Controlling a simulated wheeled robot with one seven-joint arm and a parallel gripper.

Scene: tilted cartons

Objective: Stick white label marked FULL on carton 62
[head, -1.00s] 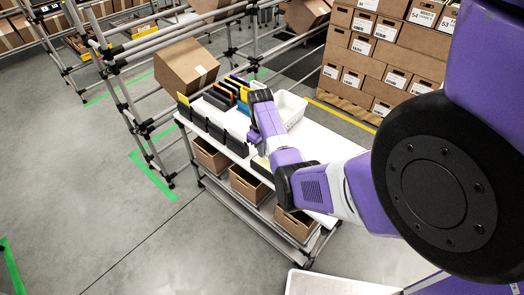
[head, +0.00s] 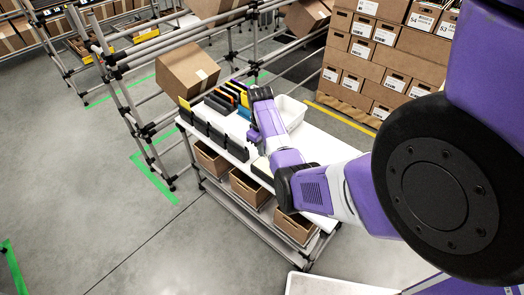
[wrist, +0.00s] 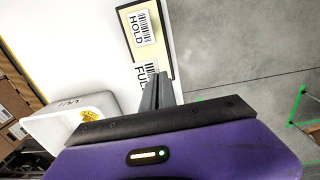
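A white HOLD label (wrist: 140,28) is on the same board. My gripper (wrist: 158,88) has its dark fingers close together, beside or over the FULL label; I see nothing clearly between them. A brown carton (head: 187,68) sits tilted on the pipe rack. Its number is not readable, so I cannot tell which carton is 62.
A white bin (head: 290,112), also in the wrist view (wrist: 62,122) with a yellow item inside, stands on the table. Black organisers (head: 212,130) line its left edge. Brown boxes (head: 247,186) fill the shelf below. Stacked cartons (head: 382,60) stand behind. Floor at left is clear.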

